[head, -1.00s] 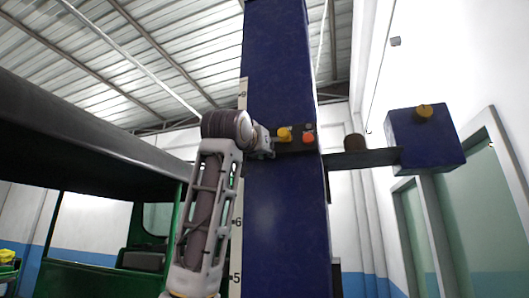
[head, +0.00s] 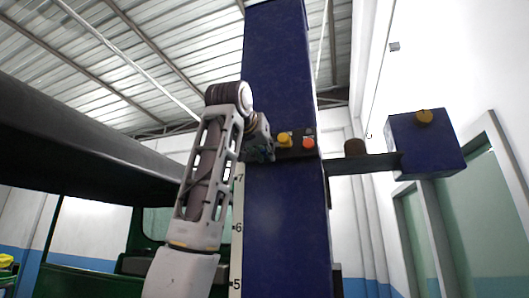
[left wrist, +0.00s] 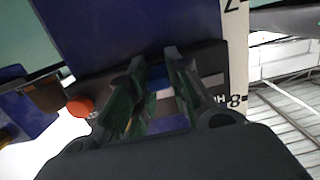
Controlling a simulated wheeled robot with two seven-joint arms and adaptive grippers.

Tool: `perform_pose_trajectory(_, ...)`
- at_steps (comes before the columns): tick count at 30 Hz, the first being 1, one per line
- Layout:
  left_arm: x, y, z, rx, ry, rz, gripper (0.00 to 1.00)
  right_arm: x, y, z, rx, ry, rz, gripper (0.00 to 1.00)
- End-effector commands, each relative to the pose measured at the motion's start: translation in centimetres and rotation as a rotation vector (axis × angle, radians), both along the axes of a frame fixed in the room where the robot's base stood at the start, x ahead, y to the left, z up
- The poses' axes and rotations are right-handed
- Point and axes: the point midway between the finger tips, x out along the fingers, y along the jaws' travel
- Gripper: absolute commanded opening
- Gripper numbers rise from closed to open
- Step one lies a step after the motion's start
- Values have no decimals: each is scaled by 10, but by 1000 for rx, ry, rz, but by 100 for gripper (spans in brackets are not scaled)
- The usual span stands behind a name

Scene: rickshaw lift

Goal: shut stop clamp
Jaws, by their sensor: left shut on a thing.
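A black plate, which looks like the stop clamp (head: 297,153), crosses the blue column (head: 285,215). It carries a yellow knob (head: 285,139) and a red-orange knob (head: 308,143). My left gripper (head: 262,150) is at the plate's left end, angled down from the wrist. In the left wrist view its dark green fingers (left wrist: 160,98) lie over the plate (left wrist: 210,75), with the red knob (left wrist: 80,106) to their left. The gripper is shut on a part of the clamp; the fingers hide exactly which part. My right gripper is not in view.
A numbered white scale (head: 237,228) runs up the column's left edge. A dark bar (head: 362,163) with a brown knob (head: 355,147) reaches right to a blue box (head: 425,145). A green-framed vehicle with a dark roof (head: 90,150) stands left.

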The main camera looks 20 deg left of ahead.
Motion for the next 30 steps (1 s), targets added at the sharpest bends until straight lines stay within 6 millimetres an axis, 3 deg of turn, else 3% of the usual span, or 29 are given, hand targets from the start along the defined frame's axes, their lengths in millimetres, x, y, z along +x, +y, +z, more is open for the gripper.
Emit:
perform_pose_trajectory(10,-1,0,1,0,-2,0,0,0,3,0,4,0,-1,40)
perform_pose_trajectory(11,-1,0,1,0,-2,0,21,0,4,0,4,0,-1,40)
perform_pose_trajectory(16,0,0,1,0,-1,0,41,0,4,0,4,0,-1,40)
perform_pose_trajectory(30,-4,0,1,0,-1,0,41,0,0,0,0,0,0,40)
